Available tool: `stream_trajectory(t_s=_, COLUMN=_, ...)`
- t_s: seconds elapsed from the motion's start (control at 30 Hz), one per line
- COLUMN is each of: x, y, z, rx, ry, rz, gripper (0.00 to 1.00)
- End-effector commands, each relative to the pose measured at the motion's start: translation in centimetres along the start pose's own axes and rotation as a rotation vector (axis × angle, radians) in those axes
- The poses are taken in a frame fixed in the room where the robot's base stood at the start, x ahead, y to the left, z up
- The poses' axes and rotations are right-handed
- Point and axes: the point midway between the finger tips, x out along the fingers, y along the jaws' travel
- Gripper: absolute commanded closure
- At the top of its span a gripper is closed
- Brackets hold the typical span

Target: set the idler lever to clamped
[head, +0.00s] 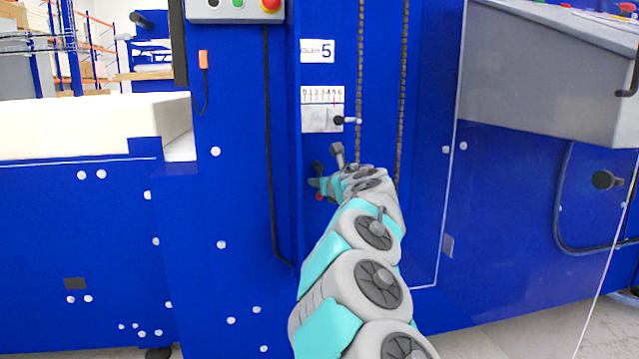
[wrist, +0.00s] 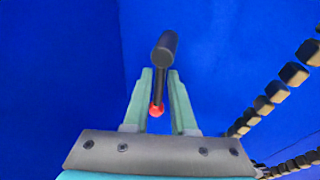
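The idler lever shows in the wrist view as a dark rod (wrist: 160,80) with a thick black cylindrical end (wrist: 164,48) at the top and a red ball (wrist: 157,110) at the bottom. My gripper (wrist: 161,74) has its two teal fingers on either side of the rod, with blue gaps visible, so it looks open around the lever. Whether a finger touches the rod I cannot tell. In the head view my gripper (head: 319,184) is at the blue machine panel, with the lever's black end (head: 318,168) above it and its red ball (head: 320,197) below. My gripper partly hides the lever there.
A scale plate (head: 322,96) and a small black-and-white crank (head: 345,121) sit above my gripper. Chains (head: 403,90) run vertically to its right. A control box (head: 236,10) is at the upper left, and white foam (head: 90,128) lies at the left.

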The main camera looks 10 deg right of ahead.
Motion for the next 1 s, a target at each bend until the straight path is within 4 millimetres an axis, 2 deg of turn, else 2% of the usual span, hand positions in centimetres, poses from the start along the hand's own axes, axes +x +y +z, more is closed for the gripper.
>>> stream_trajectory(t_s=0.03, x=0.0, y=0.0, z=0.0, rx=0.0, ry=0.0, rz=0.0, gripper=0.69)
stream_trajectory(t_s=0.13, x=0.0, y=0.0, z=0.0, rx=0.0, ry=0.001, rz=0.0, gripper=0.57)
stream_trajectory(t_s=0.17, x=0.0, y=0.0, z=0.0, rx=0.0, ry=0.001, rz=0.0, gripper=0.57)
stream_trajectory(t_s=0.57, x=-0.4, y=0.0, z=-0.1, rx=0.0, ry=0.001, rz=-0.001, gripper=0.57)
stream_trajectory(t_s=0.77, x=-2.0, y=-0.1, z=-0.2, rx=0.0, ry=0.003, rz=-0.002, gripper=0.57)
stream_trajectory(t_s=1.0, x=-5.2, y=-0.1, z=-0.1, rx=0.001, ry=0.001, rz=-0.003, gripper=0.57)
